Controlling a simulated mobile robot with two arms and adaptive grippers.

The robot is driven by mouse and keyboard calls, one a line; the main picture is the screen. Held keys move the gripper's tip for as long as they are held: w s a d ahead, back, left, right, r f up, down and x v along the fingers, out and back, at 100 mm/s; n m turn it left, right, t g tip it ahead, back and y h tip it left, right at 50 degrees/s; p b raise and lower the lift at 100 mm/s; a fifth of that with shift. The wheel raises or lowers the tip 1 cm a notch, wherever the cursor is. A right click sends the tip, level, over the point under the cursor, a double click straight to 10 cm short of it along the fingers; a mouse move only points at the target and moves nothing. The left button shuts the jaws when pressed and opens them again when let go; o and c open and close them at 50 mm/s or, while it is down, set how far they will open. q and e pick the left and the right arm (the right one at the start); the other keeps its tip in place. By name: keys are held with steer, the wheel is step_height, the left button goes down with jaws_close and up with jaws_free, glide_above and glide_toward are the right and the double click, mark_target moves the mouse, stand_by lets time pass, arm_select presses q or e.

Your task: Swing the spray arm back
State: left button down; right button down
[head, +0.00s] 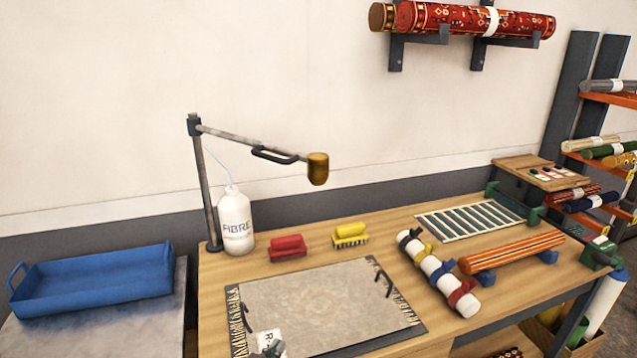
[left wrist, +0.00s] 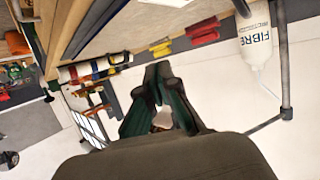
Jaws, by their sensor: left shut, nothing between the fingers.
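The spray arm (head: 243,138) is a grey boom on an upright post (head: 205,190) at the table's back left. It reaches right over the table, with a black handle (head: 273,156) under it and a brass-coloured head (head: 318,168) at its end. The post also shows at the right of the left wrist view (left wrist: 284,65). My left gripper (left wrist: 160,78) is shut and empty in the left wrist view. Only its tip (head: 271,349) seems to show at the bottom of the head view, over the mat's front edge, apart from the spray arm. My right gripper is not visible.
A white bottle (head: 236,220) stands beside the post. Red (head: 287,247) and yellow (head: 350,235) brushes lie below the boom, behind a fringed rug piece (head: 320,305). A blue tray (head: 95,280) is at left. A strapped white roll (head: 438,272) lies right.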

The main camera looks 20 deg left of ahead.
arm_select(q)
steer(key=w+r+t+h, duration=0.1)
steer(key=w+r+t, duration=0.2)
steer(key=r, duration=0.7)
steer(key=w+r+m+t+h, duration=0.1)
steer(key=w+r+t+h, duration=0.1)
steer(key=r+t, duration=0.4)
step_height(320, 180, up, 5)
steer(key=shift+w+a+r+h+p, duration=0.15)
steer(key=shift+w+h+p, duration=0.15)
steer(key=shift+w, duration=0.45)
steer(key=p+x, duration=0.6)
steer(key=x, duration=0.8)
